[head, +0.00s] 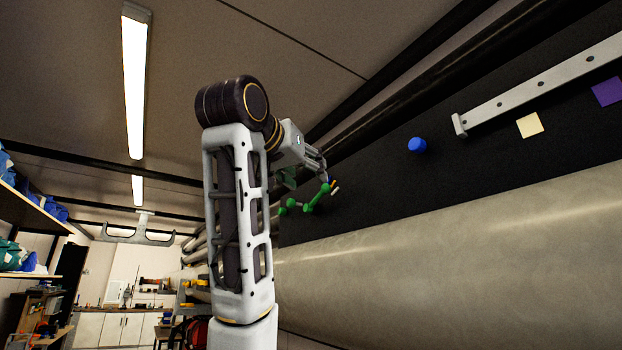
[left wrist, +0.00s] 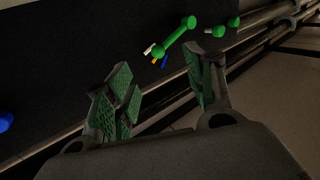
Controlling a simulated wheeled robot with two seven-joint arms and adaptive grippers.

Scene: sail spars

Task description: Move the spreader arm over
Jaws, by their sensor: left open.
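A green bar with rounded ends, which looks like the spreader arm (head: 317,198), sits against a dark panel in the head view. It also shows in the left wrist view (left wrist: 177,37), top centre, slanted, with small white, orange and blue bits at its lower end. A second, shorter green piece (left wrist: 222,28) lies to its right. My left gripper (head: 308,178) is beside the green bar in the head view. In the left wrist view its green-padded fingers (left wrist: 160,88) are spread apart with nothing between them, and the bar appears beyond the fingertips. My right gripper is in neither view.
A blue knob (head: 417,145) is on the dark panel (head: 370,190), with a pale rail (head: 540,85), a cream square (head: 530,125) and a purple square (head: 607,91). A large pale cylinder (head: 450,260) runs below. Dark long tubes (head: 400,115) run above.

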